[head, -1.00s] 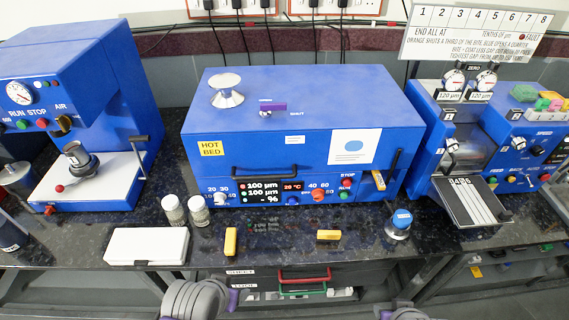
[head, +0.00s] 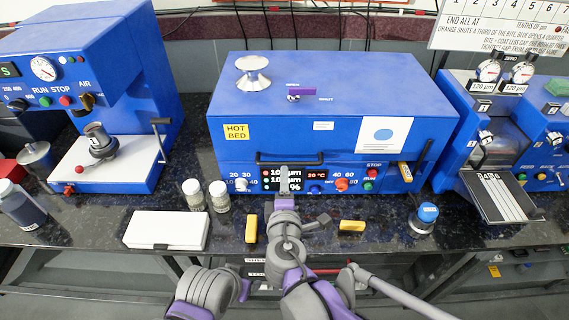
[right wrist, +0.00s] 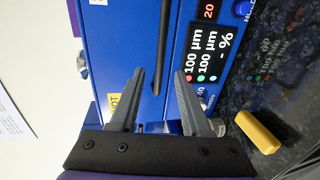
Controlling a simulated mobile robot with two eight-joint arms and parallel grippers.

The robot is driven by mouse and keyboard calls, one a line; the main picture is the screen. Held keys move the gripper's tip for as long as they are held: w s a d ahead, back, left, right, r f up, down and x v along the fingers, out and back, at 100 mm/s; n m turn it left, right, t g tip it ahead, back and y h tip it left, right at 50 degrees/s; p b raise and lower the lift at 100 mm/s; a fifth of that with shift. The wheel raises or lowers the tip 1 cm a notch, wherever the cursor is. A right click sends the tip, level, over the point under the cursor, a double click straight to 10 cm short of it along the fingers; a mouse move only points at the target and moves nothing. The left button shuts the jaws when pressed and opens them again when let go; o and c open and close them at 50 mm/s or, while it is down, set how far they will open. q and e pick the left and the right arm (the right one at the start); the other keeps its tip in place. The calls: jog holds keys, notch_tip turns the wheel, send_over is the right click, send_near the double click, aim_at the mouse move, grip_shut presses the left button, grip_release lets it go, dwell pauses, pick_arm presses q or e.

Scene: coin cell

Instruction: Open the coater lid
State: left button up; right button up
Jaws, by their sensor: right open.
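The coater is a large blue box (head: 330,115) with a yellow HOT BED label, and its lid (head: 345,75) is down. A black bar handle (head: 262,158) runs along its front, above the display panel. My right gripper (head: 284,172) is in front of the panel, just below the handle's middle, and hides part of the display. In the right wrist view the open jaws (right wrist: 159,74) point at the coater front, and the dark handle bar (right wrist: 162,55) lies between the lines of the two fingers, beyond their tips. Nothing is held. My left gripper is not in view.
A purple OPEN/SHUT lever (head: 301,92) and a metal knob (head: 253,72) sit on the coater top. Two jars (head: 219,196), a white box (head: 167,230), yellow blocks (head: 251,229) and a blue-capped weight (head: 428,213) stand on the dark counter before it.

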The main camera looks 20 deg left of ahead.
aim_at(285, 162)
jog(key=x, duration=0.8)
jog(key=shift+w, duration=0.15)
grip_shut()
dwell(1.1)
